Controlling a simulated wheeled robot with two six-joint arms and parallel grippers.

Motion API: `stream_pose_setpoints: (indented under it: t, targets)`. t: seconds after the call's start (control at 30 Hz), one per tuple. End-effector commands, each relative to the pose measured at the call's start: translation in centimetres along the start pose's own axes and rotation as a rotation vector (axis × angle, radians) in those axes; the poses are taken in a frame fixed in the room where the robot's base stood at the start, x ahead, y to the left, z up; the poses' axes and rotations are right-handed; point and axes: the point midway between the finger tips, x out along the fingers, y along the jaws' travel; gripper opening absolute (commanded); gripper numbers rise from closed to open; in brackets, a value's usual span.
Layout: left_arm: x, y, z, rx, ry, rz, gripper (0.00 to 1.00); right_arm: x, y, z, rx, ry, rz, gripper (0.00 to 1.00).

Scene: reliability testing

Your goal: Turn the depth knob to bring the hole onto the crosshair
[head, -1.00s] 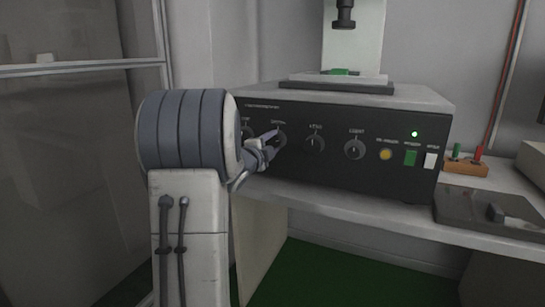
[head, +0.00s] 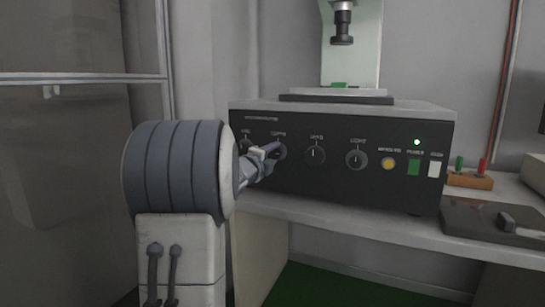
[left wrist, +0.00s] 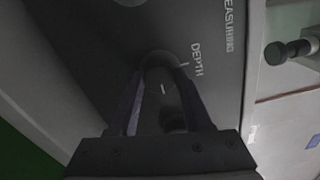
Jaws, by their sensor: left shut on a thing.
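The depth knob (head: 280,152) is on the black front panel of the instrument, second from the left, partly hidden by my left gripper. In the left wrist view, the knob (left wrist: 160,75) sits between the two fingers below the printed word DEPTH, and a white line shows on it. My left gripper (head: 273,151) is shut on this knob; its fingers also show in the left wrist view (left wrist: 158,92). A small green piece (head: 338,85) lies on the stage under the dark lens barrel (head: 343,25). The hole and the crosshair cannot be made out. My right gripper is not in view.
Other knobs (head: 316,155) (head: 357,159), a yellow button (head: 388,163), and green (head: 414,167) and white (head: 434,169) switches line the panel. A wooden block with green and red posts (head: 470,179) and a dark tray (head: 490,222) are on the bench at right.

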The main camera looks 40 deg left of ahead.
Motion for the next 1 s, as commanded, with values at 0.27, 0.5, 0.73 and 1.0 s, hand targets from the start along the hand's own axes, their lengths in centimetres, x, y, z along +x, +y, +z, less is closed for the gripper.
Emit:
stream_pose_setpoints:
  t: [0.27,0.5,0.73,1.0]
  targets:
    - [0.0,0.1,-0.1,-0.001,0.002,0.002,0.79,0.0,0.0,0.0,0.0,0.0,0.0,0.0]
    - [0.0,0.1,-0.1,-0.001,0.001,0.001,0.79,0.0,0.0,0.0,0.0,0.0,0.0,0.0]
    - [-1.7,-0.1,0.1,0.0,-0.002,0.002,0.79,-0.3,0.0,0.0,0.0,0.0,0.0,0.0]
    - [-7.1,-0.1,0.1,-0.001,-0.003,0.002,0.79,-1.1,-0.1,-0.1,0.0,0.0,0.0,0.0]
